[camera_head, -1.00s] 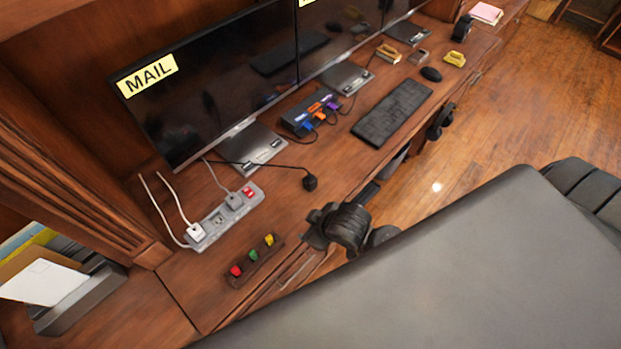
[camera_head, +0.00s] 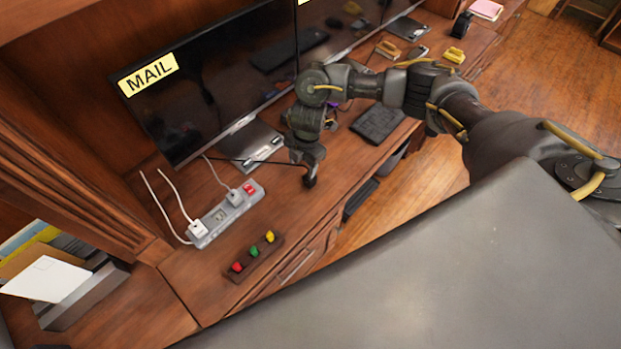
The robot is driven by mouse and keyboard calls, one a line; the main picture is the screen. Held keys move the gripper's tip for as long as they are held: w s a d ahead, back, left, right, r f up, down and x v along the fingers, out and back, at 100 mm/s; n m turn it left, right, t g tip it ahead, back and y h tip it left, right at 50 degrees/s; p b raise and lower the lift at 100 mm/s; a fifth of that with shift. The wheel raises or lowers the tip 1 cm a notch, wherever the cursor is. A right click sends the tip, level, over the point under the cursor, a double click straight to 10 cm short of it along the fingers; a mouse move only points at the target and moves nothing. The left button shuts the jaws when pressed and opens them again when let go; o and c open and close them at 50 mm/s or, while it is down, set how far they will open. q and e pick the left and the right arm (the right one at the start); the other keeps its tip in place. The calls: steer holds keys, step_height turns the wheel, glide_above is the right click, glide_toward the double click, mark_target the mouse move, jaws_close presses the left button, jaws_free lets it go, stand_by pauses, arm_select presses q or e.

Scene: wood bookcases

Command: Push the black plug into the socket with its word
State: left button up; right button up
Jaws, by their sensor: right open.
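The black plug (camera_head: 309,183) stands on the desk in front of the MAIL monitor (camera_head: 205,85), its black cord running left to the monitor's foot. My right gripper (camera_head: 308,168) is open and points down over the plug, with its fingertips at or just above it. Whether they touch it I cannot tell. The grey power strip (camera_head: 211,222) lies left of the plug. It holds a white plug (camera_head: 197,230) and a grey plug (camera_head: 234,198), with a bare socket (camera_head: 219,216) between them. Words on the strip are too small to read. My left gripper is not in view.
A dark holder (camera_head: 262,262) with red, green and yellow pieces lies by the desk's front edge. A paper tray (camera_head: 85,300) stands at far left. Desk is clear between strip and plug.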

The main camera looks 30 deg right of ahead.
steer(key=d+r+h, duration=0.1)
steer(key=d+r, duration=0.1)
steer(key=d, duration=0.2)
steer(key=f, duration=0.2)
steer(key=f+b, duration=0.1)
steer(key=f, duration=0.3)
steer(key=shift+w+a, duration=0.1)
steer(key=shift+w, duration=0.25)
steer(key=f, duration=0.1)
steer(key=f+b, duration=0.1)
steer(key=f, duration=0.2)
steer(key=shift+s+a+f+b, duration=0.25)
steer(key=shift+a+f+b, duration=0.05)
steer(key=shift+f+b, duration=0.1)
steer(key=shift+f, duration=0.25)
